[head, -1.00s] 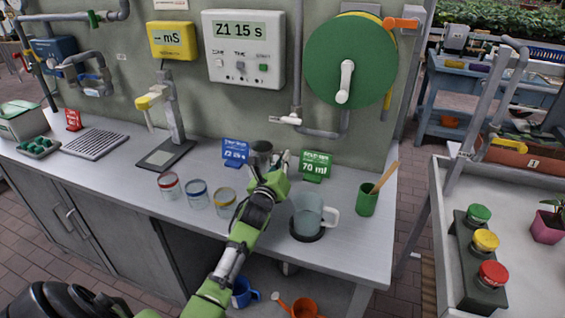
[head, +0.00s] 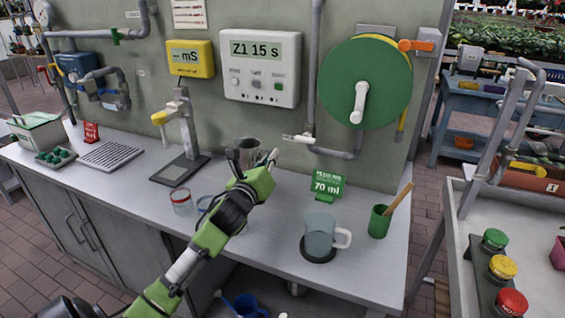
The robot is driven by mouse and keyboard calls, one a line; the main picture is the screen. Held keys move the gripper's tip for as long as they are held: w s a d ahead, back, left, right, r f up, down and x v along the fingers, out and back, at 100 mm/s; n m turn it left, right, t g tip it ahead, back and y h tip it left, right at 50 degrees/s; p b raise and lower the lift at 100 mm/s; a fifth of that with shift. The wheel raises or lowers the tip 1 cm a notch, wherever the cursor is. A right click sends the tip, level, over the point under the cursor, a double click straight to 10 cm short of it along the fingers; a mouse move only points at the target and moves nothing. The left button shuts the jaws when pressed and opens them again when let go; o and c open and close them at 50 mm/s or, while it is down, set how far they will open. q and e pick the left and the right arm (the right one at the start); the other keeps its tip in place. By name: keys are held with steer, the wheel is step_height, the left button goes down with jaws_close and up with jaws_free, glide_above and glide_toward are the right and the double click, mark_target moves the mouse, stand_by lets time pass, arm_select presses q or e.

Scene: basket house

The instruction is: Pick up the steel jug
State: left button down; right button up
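The steel jug (head: 246,147) is a grey metal vessel near the back of the bench in the head view. My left gripper (head: 253,158) has its fingers on either side of it and appears closed on its body. The jug looks raised above the bench top. Its lower part is hidden behind my gripper. My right gripper is not in view.
A clear jug (head: 321,233) stands on a dark round pad, beside a green cup (head: 379,221) with a wooden stick. A green 70 ml sign (head: 326,184) stands behind. Glass jars, one red-rimmed (head: 181,203), sit left, partly behind my arm.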

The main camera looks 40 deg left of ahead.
mark_target(254, 149)
arm_select(q)
steer(key=shift+s+a+r, duration=0.45)
steer(key=shift+s+a, duration=0.05)
steer(key=shift+s, duration=0.35)
steer(key=shift+s+a+r, duration=0.5)
steer(key=shift+s+a, duration=0.05)
steer(key=shift+s, duration=0.35)
steer(key=shift+s+a+r, duration=0.45)
steer(key=shift+s+a, duration=0.05)
steer(key=shift+s, duration=0.35)
